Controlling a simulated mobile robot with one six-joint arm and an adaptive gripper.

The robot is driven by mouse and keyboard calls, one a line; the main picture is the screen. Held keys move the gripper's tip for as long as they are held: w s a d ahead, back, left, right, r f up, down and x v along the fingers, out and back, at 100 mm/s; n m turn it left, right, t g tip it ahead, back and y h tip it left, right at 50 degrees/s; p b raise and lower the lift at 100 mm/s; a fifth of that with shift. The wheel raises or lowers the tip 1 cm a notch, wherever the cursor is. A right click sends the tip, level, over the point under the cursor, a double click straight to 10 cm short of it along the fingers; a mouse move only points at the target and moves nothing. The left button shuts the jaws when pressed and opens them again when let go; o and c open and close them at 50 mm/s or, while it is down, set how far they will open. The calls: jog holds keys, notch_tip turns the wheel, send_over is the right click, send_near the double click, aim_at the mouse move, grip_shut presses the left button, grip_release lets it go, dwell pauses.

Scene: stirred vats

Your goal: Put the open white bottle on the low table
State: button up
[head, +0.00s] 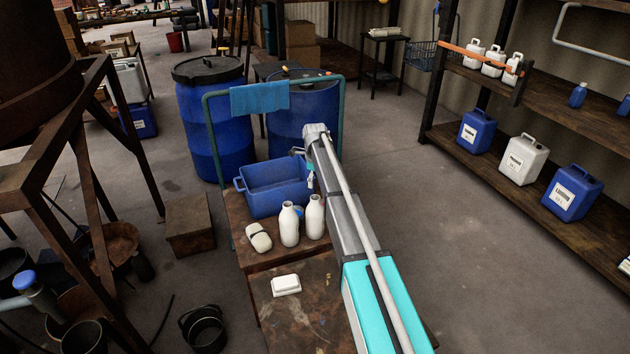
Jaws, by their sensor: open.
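Two white bottles stand upright side by side on a brown table, a left one (289,226) and a right one (315,218). Neither shows a clear cap, and I cannot tell which is the open one. The brown table (234,209) also bears a blue crate (262,204) behind the bottles. A second brown table top (266,312) lies nearer to me; I cannot tell which of the two is the low table. My gripper (311,184) hangs small at the far end of my arm, just above and behind the right bottle, open and apart from it. My arm hides part of its surroundings.
A white rounded container (258,237) lies left of the bottles. A small white box (286,285) sits on the nearer table. A teal rail (206,130) with a blue cloth (259,98) stands behind the crate, before blue barrels (213,125). Floor at right is clear.

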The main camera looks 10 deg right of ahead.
jog(key=shift+r+p, duration=1.1)
jog(key=shift+r, duration=0.3)
jog(key=s+n, duration=2.4)
jog(key=s, duration=1.5)
jog(key=shift+n, duration=0.4)
notch_tip(320, 180, up, 10)
jog(key=p, duration=1)
jog(key=shift+r, duration=0.15)
